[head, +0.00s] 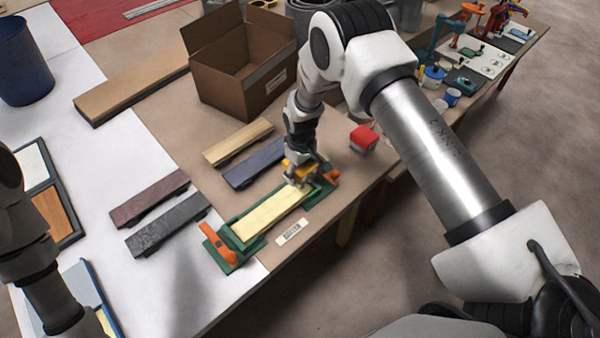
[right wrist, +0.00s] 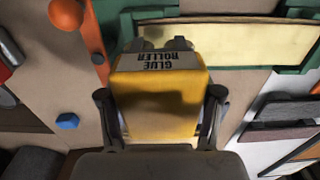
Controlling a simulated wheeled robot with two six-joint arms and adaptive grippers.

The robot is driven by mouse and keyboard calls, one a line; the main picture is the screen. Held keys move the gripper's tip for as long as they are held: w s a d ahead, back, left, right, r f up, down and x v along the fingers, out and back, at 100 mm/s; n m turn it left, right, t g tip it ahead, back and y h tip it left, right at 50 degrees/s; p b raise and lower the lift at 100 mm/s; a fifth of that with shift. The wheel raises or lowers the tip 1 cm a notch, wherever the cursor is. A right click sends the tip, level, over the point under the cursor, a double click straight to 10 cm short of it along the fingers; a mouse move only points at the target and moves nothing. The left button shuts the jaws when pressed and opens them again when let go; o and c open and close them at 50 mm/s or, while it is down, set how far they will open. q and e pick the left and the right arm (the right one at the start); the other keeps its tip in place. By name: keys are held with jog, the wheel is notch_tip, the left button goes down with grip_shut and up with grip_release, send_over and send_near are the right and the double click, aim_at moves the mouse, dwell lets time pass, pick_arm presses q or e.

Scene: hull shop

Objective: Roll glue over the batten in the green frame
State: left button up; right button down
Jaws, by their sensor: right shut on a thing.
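The pale yellow batten (head: 265,217) lies in the green frame (head: 241,253), between an orange clamp lever (head: 218,245) at the near-left end and another orange part (head: 331,177) at the far-right end. My right gripper (head: 300,165) is shut on the yellow glue roller (head: 295,173), over the far-right end of the batten. In the right wrist view, the fingers grip the yellow body, labelled "GLUE ROLLER" (right wrist: 165,98), beside the batten (right wrist: 240,48). Whether the roller touches the wood is hidden, and I cannot tell glue from bare wood. My left arm shows at the left edge; its gripper is out of frame.
Dark battens (head: 168,224) and a blue-grey one (head: 255,163) lie left of and behind the frame. An open cardboard box (head: 230,85) stands behind. A red block (head: 363,139) sits right of my gripper. A white label (head: 292,232) lies in front, near the table edge.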

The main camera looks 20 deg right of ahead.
jog(key=shift+w+d+r+p, duration=0.1)
jog(key=shift+r+p, duration=0.3)
jog(key=shift+r, duration=0.3)
jog(key=shift+r+p, duration=0.65)
jog(key=shift+r, duration=0.55)
